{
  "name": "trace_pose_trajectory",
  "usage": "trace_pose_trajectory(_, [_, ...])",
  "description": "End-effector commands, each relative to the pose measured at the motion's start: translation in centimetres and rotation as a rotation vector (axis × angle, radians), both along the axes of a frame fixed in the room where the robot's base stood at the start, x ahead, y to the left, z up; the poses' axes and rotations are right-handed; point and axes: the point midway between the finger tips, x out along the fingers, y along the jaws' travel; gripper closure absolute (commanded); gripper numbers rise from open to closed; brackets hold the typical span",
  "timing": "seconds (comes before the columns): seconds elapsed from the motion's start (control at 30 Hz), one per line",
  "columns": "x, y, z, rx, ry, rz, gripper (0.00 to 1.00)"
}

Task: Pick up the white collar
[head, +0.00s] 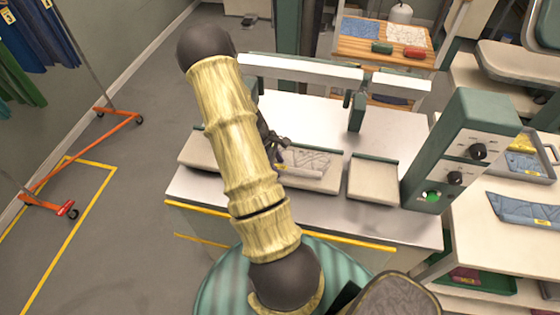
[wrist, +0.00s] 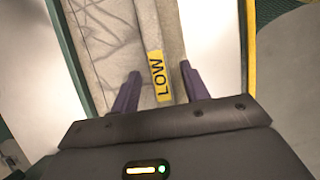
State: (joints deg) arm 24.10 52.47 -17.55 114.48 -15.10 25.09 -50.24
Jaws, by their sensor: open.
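A pale, off-white piece with dark crease-like lines, which looks like the white collar (head: 308,162), lies on the long tray of the work table in the head view. It also fills the upper middle of the wrist view (wrist: 105,38). A yellow tag reading LOW (wrist: 157,76) is at its near edge, in the wrist view. My gripper (wrist: 160,88) is open, its two dark fingers on either side of the tag's strip. Whether the fingers touch it I cannot tell. In the head view my arm hides most of the gripper (head: 274,148) and part of the tray.
The metal work table (head: 395,225) has a second, empty pale tray (head: 375,178) to the right. A green control box (head: 462,150) stands at its right end. Blue pieces (head: 525,210) lie on a side shelf. An orange wheeled rail (head: 75,160) stands left on open floor.

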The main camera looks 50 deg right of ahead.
Motion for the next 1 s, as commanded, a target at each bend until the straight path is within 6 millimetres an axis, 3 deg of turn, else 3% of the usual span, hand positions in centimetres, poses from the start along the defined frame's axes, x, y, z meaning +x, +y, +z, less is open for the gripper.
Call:
trace_pose_trajectory(0.4, [0.03,0.02,0.02,0.000,0.000,0.001,0.55])
trace_pose_trajectory(0.43, [0.03,0.02,0.02,0.000,0.000,0.001,0.56])
trace_pose_trajectory(0.67, [0.03,0.03,0.03,0.000,0.000,0.001,1.00])
trace_pose_trajectory(1.0, [0.06,0.02,0.22,0.000,0.000,0.001,1.00])
